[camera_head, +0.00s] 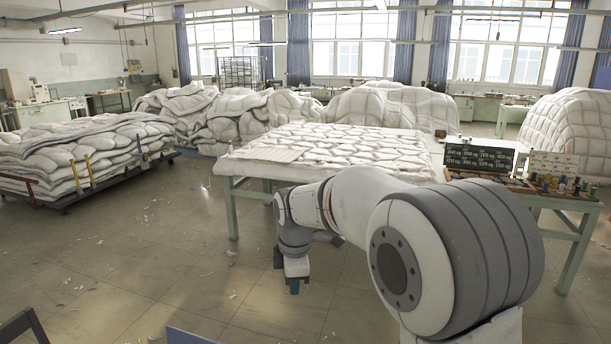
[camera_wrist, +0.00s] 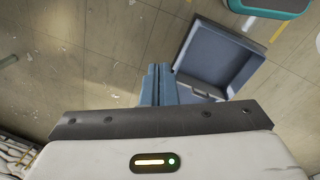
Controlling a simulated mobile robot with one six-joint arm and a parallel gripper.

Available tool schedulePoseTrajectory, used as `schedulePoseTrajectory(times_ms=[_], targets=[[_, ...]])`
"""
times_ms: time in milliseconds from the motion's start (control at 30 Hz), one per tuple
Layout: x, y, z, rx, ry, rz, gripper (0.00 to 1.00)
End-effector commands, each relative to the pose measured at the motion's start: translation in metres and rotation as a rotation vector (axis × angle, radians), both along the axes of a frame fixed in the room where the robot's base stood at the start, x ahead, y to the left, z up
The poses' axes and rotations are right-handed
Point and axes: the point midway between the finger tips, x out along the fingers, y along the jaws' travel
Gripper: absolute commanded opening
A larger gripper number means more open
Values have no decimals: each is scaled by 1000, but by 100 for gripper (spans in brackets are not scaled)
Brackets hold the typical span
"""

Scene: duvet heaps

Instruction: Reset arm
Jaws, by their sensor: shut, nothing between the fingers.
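My arm reaches out in the head view, its large grey-banded joint close to the camera at the lower right. A blue-grey open tray or bin (camera_wrist: 222,58) lies below, beyond the fingers. The gripper appears apart from it.
A work table (camera_head: 232,168) carries a quilted duvet (camera_head: 340,146), a dark label board (camera_head: 478,158) and small spools (camera_head: 562,184). A loaded trolley (camera_head: 70,198) stands left. Duvet heaps (camera_head: 200,112) (camera_head: 385,105) (camera_head: 568,130) fill the back. Floor at left centre is mostly clear, with scraps.

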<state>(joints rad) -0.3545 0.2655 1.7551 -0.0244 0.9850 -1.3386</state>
Motion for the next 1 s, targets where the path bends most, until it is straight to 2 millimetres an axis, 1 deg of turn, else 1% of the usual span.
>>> schedulePoseTrajectory(times_ms=[33, 100, 167, 200, 267, 333, 500, 600, 733, 833, 1000], targets=[[-15, -20, 13, 18, -13, -112, 0], [-36, -43, 24, 45, -24, -271, 0], [-55, -62, 32, 69, -32, -405, 0], [-68, -74, 36, 84, -38, -496, 0], [-88, -90, 41, 109, -46, -632, 0], [-113, -109, 44, 141, -56, -789, 0], [-174, -145, 42, 222, -80, -1167, 0], [-206, -159, 35, 267, -90, -1360, 0], [-235, -170, 26, 314, -100, -1544, 0], [-246, -175, 21, 335, -103, -1625, 0], [-252, -177, 18, 345, -103, -1667, 0]])
